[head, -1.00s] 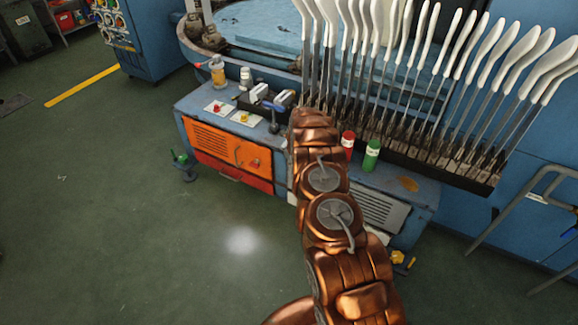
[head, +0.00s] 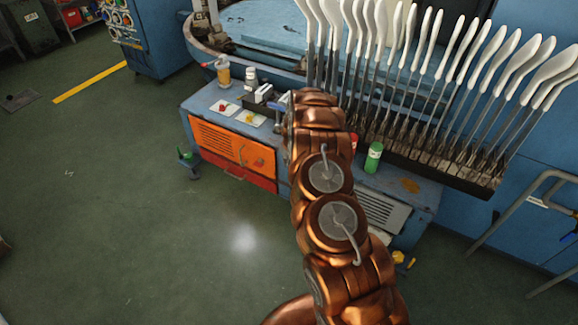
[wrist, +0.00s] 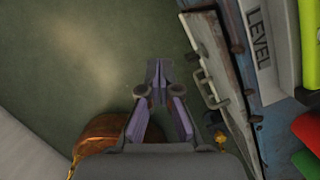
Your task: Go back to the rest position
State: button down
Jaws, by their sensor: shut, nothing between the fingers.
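My gripper (wrist: 158,82) shows in the wrist view with its fingers together and nothing between them. It points down past the bench front, with green floor beneath it. In the head view my copper-coloured arm reaches up the middle of the picture toward the blue bench (head: 205,98), and it hides the gripper itself. White sock forms (head: 440,60) stand in a long dark rack (head: 470,172) behind and to the right of the arm.
On the bench a green can (head: 373,157) stands right of the arm; a red can is mostly hidden behind it. A bottle (head: 223,72) and button plates (head: 224,108) are at left. An orange drawer front (head: 215,142) faces open green floor (head: 110,200).

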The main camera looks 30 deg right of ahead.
jog(key=shift+s+a+r, duration=0.1)
jog(key=shift+a+r, duration=0.05)
jog(key=shift+r, duration=0.45)
jog(key=shift+s+a+r, duration=0.1)
jog(key=shift+r, duration=0.45)
